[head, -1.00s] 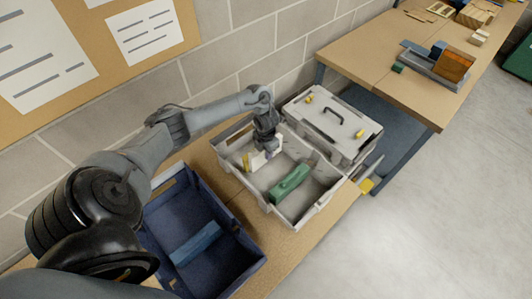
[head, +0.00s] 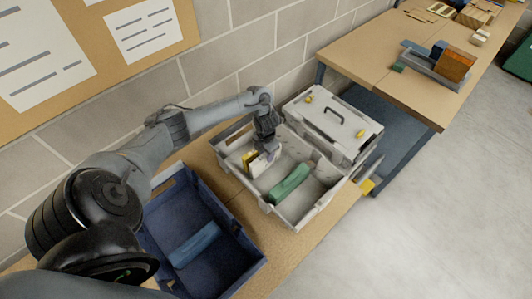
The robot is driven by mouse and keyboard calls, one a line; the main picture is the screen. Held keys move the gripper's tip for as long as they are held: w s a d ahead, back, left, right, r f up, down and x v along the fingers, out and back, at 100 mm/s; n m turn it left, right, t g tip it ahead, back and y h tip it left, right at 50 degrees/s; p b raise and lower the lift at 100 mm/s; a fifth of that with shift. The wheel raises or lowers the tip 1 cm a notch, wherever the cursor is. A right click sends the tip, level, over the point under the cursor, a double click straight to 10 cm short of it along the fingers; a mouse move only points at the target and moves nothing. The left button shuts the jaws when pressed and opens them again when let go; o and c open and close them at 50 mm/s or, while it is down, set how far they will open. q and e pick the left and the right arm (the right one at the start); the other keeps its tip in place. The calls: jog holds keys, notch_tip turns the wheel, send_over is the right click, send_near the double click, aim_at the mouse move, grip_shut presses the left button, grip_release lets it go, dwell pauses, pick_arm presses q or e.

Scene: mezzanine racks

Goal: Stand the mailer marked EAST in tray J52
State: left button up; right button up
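My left gripper (head: 269,153) points down into an open light-grey tray (head: 308,222) on the near bench. Its fingers are at a thin white piece (head: 258,167), which looks like a mailer and stands on edge, low in the tray. They appear closed on it, though the contact is small and partly hidden. A yellow piece (head: 248,160) stands beside it on the left. A green block (head: 290,183) lies in the same tray to the right, apart from the white piece. I cannot read EAST or J52 anywhere. My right gripper is not in view.
A blue tray (head: 246,262) with a blue block (head: 195,245) stands to the left. A closed grey case (head: 350,130) with a black handle adjoins the open tray at the back right. A block wall is behind. A farther bench (head: 385,65) holds several wooden parts.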

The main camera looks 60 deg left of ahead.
pick_arm(q)
jog(key=shift+r, duration=0.1)
jog(key=shift+r+p, duration=0.65)
jog(key=shift+p, duration=0.05)
notch_tip(320, 180, up, 12)
jog(key=p, duration=0.4)
jog(key=shift+f+p, duration=0.15)
jog(key=shift+p, duration=0.15)
